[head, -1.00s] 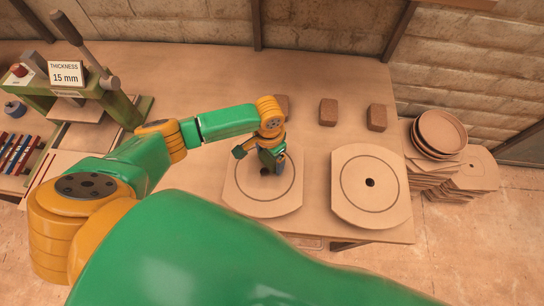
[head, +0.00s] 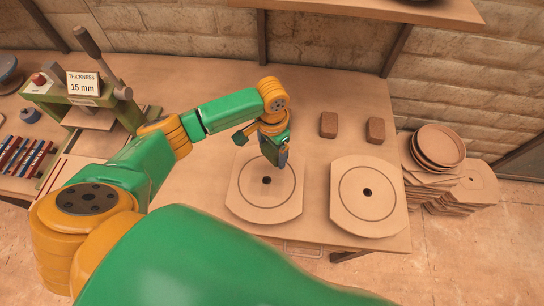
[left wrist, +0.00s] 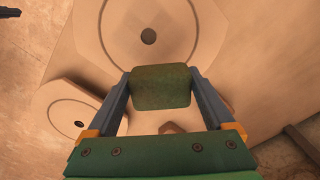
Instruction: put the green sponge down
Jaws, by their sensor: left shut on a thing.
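My left gripper (head: 275,155) is at the far edge of the left round-marked board (head: 240,205) in the head view. In the left wrist view, the gripper (left wrist: 160,78) is shut on a green sponge (left wrist: 160,88), a dark green block with rounded corners between its two fingers. The sponge's underside and its height over the board cannot be told. In the head view the sponge is mostly hidden by the gripper. My right gripper is in neither view.
A second round-marked board (head: 350,205) lies to the right. Two brown blocks (head: 328,124) (head: 375,130) stand behind it. Stacked brown plates (head: 440,145) are at the far right. A press with a "15 mm" sign (head: 83,85) stands at the left.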

